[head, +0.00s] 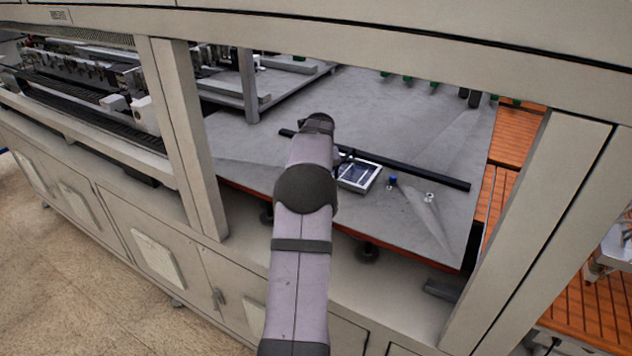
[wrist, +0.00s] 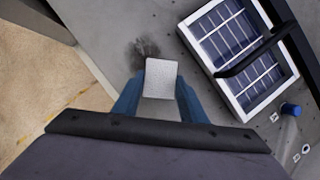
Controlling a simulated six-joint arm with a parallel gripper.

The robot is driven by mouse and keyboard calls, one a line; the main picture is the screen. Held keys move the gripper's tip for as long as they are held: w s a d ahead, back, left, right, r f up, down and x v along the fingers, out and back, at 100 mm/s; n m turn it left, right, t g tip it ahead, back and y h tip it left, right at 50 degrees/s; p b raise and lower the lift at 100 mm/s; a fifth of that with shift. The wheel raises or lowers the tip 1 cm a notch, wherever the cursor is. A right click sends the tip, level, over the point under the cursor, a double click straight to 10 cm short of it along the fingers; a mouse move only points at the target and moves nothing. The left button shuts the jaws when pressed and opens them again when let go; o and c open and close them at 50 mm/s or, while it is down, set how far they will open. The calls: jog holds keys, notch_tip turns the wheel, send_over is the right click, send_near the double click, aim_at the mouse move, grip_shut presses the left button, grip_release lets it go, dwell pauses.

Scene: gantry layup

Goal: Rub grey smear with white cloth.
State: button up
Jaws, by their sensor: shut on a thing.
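The white cloth (wrist: 160,79) shows in the wrist view as a small pale block. My gripper (wrist: 158,95), with blue fingers on either side, is shut on it. The grey smear (wrist: 140,48) is a dark smudge on the grey table, just beyond the top left of the cloth. The cloth overlaps the near edge of the smear in the picture; I cannot tell whether it touches the table. In the head view my arm hides the cloth, the smear and the gripper fingers.
A white-framed solar panel (wrist: 242,50) lies right of the cloth, with a black bar (wrist: 258,52) across it. A blue-capped clear bottle (wrist: 288,120) lies beside it. The grey table (head: 410,130) has its edge to the left in the wrist view. Frame posts (head: 183,130) stand around the opening.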

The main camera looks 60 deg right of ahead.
jog(key=shift+w+f, duration=0.1)
jog(key=shift+w, duration=0.2)
jog(key=shift+w+a+r+p, duration=0.1)
jog(key=shift+w+r+p, duration=0.1)
jog(key=shift+w+p, duration=0.8)
jog(key=shift+w+f, duration=0.1)
jog(key=shift+f, duration=0.1)
jog(key=shift+w, duration=0.65)
jog(key=shift+w, duration=0.1)
jog(key=shift+w, duration=1.65)
jog(key=shift+d, duration=0.3)
jog(key=shift+s, duration=0.1)
